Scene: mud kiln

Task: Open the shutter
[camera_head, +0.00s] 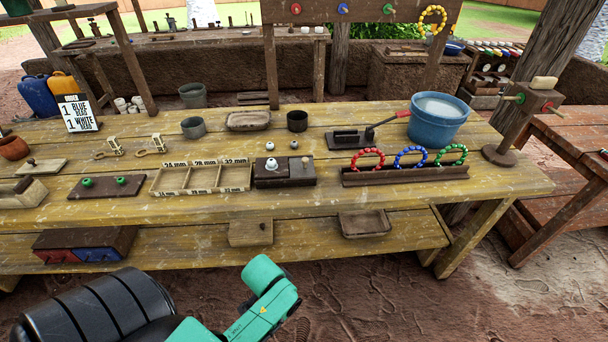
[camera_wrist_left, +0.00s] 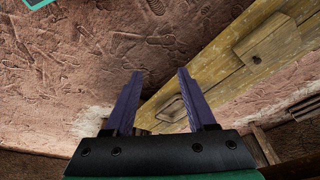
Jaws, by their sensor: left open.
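Nothing in view is plainly marked as a shutter. A square wooden panel with a small dark knob (camera_head: 250,232) is at the lower shelf of the bench, and I cannot tell whether it is the shutter. It also shows at the upper right in the left wrist view (camera_wrist_left: 266,40). My left gripper (camera_wrist_left: 158,74) is open, with nothing between its fingers, and is apart from the panel. In the head view my left arm comes in at the bottom, but its fingers do not show. My right gripper is in neither view.
The bench top (camera_head: 330,210) carries a blue bucket (camera_head: 437,124), a rack of bead rings (camera_head: 405,175) and a divided tray (camera_head: 202,192). A shallow tray (camera_head: 364,224) and a box with red and blue drawer fronts (camera_head: 85,246) are on the lower shelf. Bare ground (camera_head: 380,290) lies in front.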

